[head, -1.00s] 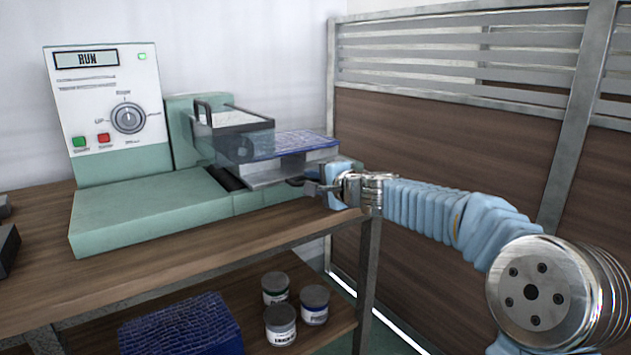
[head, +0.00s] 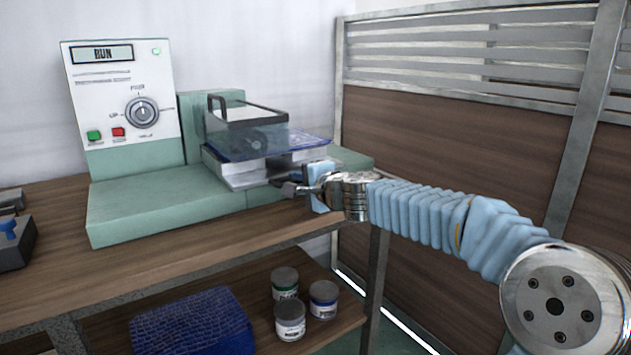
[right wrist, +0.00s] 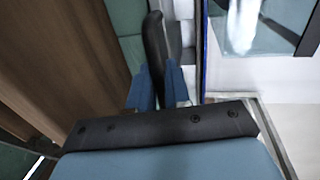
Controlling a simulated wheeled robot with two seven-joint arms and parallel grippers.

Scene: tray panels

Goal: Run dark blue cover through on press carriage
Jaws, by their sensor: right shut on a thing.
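The press (head: 160,212) is pale green with a white control panel (head: 118,100) whose display reads RUN. Its metal carriage (head: 236,178) sits partly beneath a clear guard (head: 245,140). The dark blue cover (head: 312,142) lies flat on the carriage, its right part showing beyond the guard. My right gripper (head: 296,187) is at the carriage's front right. In the right wrist view its blue fingers (right wrist: 160,88) are shut on a dark handle (right wrist: 155,45), beside the carriage and the blue cover edge (right wrist: 207,50). My left gripper is out of view.
The press stands on a wooden table (head: 60,280). Dark objects (head: 14,245) stand at its left edge. The lower shelf holds a dark blue textured block (head: 190,322) and several jars (head: 290,318). A wood and metal partition (head: 450,150) is behind my right arm.

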